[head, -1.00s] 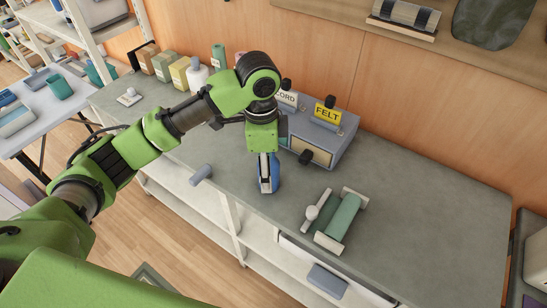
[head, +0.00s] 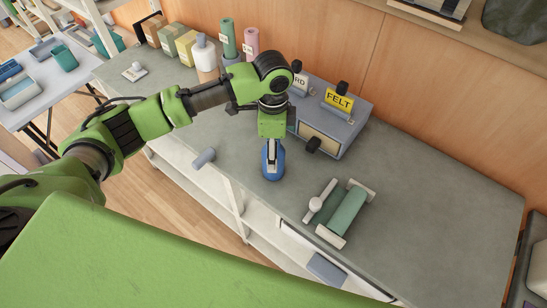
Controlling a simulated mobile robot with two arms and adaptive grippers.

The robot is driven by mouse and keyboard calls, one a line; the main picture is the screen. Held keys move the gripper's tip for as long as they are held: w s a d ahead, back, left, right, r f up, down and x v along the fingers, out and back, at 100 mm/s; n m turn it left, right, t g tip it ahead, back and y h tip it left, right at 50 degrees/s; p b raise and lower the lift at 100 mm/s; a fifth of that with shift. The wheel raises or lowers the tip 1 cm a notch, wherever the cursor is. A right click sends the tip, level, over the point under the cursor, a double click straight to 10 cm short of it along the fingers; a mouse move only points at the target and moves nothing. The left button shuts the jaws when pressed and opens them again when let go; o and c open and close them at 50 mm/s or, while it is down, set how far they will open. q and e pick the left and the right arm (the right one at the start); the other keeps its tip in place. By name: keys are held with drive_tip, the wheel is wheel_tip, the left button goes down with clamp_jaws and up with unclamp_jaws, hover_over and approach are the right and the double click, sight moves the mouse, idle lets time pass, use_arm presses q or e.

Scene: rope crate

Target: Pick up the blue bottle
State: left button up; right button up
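The blue bottle (head: 273,174) stands near the front edge of the grey bench, in the middle of the head view. My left gripper (head: 271,156) points straight down over it from above. A pale finger covers the middle of the bottle's upper part, and blue shows on both sides and below. The gripper hides the top of the bottle. I cannot tell whether the fingers press on it. My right gripper is not in view.
Right of the bottle lies a green roller on pale supports (head: 345,210). Behind stands a grey cabinet with a yellow FELT sign (head: 339,100). A grey cylinder (head: 203,158) lies at the bench's front edge. Boxes, a white bottle (head: 205,55) and rolls stand back left. The right bench end is clear.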

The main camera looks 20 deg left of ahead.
use_arm(q)
drive_tip(key=f, duration=0.2)
drive_tip(key=f+p, duration=0.1)
drive_tip(key=f, duration=0.1)
drive_tip(key=shift+w+a+f, duration=0.15)
drive_tip(key=shift+w+f, duration=0.05)
drive_tip(key=shift+f, duration=0.35)
drive_tip(key=c, duration=1.4)
drive_tip(key=shift+c, duration=0.2)
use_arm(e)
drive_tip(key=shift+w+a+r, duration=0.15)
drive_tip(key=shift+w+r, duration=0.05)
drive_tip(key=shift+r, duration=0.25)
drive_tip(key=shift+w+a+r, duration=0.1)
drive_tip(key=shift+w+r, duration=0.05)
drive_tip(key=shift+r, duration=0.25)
use_arm(q)
drive_tip(key=shift+r, duration=0.1)
